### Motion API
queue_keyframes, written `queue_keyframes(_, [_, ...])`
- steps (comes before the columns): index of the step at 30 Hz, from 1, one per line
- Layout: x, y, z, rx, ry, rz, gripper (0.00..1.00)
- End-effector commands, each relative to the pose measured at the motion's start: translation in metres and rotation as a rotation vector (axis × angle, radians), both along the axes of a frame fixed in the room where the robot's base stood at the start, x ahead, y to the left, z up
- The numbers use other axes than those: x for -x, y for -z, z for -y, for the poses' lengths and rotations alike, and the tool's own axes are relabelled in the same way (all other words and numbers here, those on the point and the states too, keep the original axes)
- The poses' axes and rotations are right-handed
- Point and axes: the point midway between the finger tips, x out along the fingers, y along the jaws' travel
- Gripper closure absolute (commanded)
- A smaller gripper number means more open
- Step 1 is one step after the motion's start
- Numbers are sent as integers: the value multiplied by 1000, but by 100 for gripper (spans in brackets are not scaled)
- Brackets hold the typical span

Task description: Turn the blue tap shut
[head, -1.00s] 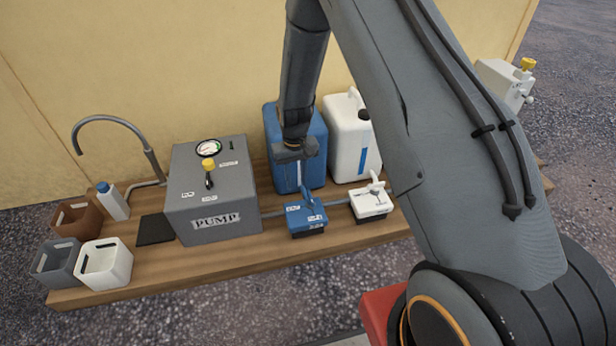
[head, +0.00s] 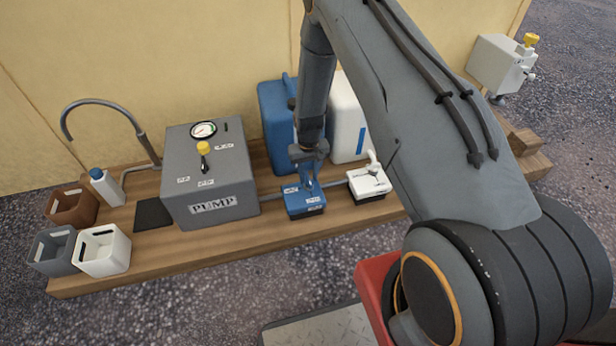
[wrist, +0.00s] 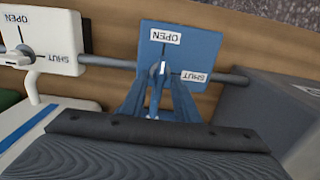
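The blue tap (head: 304,203) is a blue box on the wooden board, with OPEN and SHUT labels. In the wrist view the blue box (wrist: 200,50) has OPEN at its top and SHUT at its right. My gripper (head: 308,172) reaches down over the tap. In the wrist view my gripper's fingers (wrist: 158,88) lie on either side of a narrow upright piece with a pale tip, which looks like the tap's handle (wrist: 162,69). I cannot tell whether the fingers press on it. The handle's lower part is mostly hidden by the fingers.
A white tap (head: 368,185) stands close right of the blue one. The grey pump box (head: 208,180) is at the left, joined by a pipe. A blue canister (head: 274,125) and a white canister (head: 346,115) stand behind. The board's front strip is clear.

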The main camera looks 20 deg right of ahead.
Motion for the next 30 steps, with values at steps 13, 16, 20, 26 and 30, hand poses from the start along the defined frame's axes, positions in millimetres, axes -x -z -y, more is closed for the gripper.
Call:
queue_keyframes(13, [0, 2, -1, 0, -1, 1, 97])
queue_keyframes(16, [0, 2, -1, 0, -1, 0, 100])
queue_keyframes(20, [0, 1, -1, 0, 3, 0, 100])
queue_keyframes(26, [0, 1, -1, 0, 45, 0, 100])
queue_keyframes(30, [0, 1, -1, 0, 117, 0, 100])
